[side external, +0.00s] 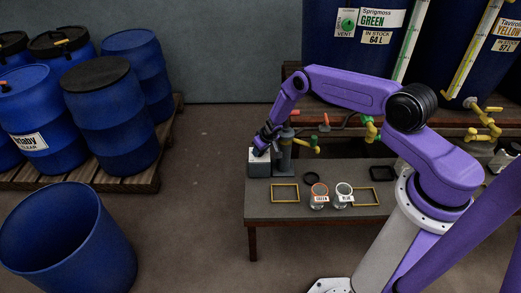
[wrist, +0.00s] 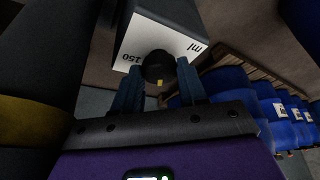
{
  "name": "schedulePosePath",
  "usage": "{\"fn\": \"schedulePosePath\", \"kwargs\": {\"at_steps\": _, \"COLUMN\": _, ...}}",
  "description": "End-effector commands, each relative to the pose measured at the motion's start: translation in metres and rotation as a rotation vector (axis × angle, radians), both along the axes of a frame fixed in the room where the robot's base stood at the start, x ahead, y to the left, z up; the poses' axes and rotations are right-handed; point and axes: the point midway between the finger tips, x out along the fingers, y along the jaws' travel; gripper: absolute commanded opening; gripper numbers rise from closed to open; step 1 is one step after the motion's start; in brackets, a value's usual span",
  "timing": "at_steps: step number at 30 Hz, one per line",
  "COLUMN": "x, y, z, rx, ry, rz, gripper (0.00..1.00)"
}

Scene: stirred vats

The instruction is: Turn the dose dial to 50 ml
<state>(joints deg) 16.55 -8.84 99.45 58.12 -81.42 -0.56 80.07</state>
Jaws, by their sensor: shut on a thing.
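The dose dial is a black round knob (wrist: 157,66) on the white face of a dark box (wrist: 179,14). A small yellow mark on the knob points to the bottom of the wrist view, away from the printed "150" at its left. "ml" is printed upside down at the right; other scale numbers are hidden. My gripper (wrist: 158,76) is shut on the knob, one finger on each side. In the side view my gripper (side external: 259,150) is at the top of the grey box (side external: 261,168), at the table's left end; the knob is hidden there.
A dispenser stand (side external: 284,155) is close right of the box. On the table (side external: 300,208) are yellow frames (side external: 285,185), jars labelled GREEN (side external: 319,190) and BLUE (side external: 343,190), and a black ring (side external: 311,177). Blue drums (side external: 103,120) stand left on pallets; floor between is clear.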

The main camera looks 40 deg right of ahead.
Motion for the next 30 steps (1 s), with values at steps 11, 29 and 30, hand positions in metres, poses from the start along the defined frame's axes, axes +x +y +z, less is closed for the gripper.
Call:
{"fn": "schedulePosePath", "kwargs": {"at_steps": 11, "x": 0.0004, "y": -0.0007, "z": 0.0006, "rx": -0.002, "ry": -0.002, "rz": 0.076, "gripper": 0.11}}
{"fn": "schedulePosePath", "kwargs": {"at_steps": 29, "x": 0.0002, "y": -0.0006, "z": 0.0004, "rx": -0.001, "ry": -0.001, "rz": 0.080, "gripper": 0.67}}
{"fn": "schedulePosePath", "kwargs": {"at_steps": 30, "x": 0.0001, "y": -0.0006, "z": 0.0004, "rx": -0.001, "ry": -0.001, "rz": 0.080, "gripper": 0.67}}
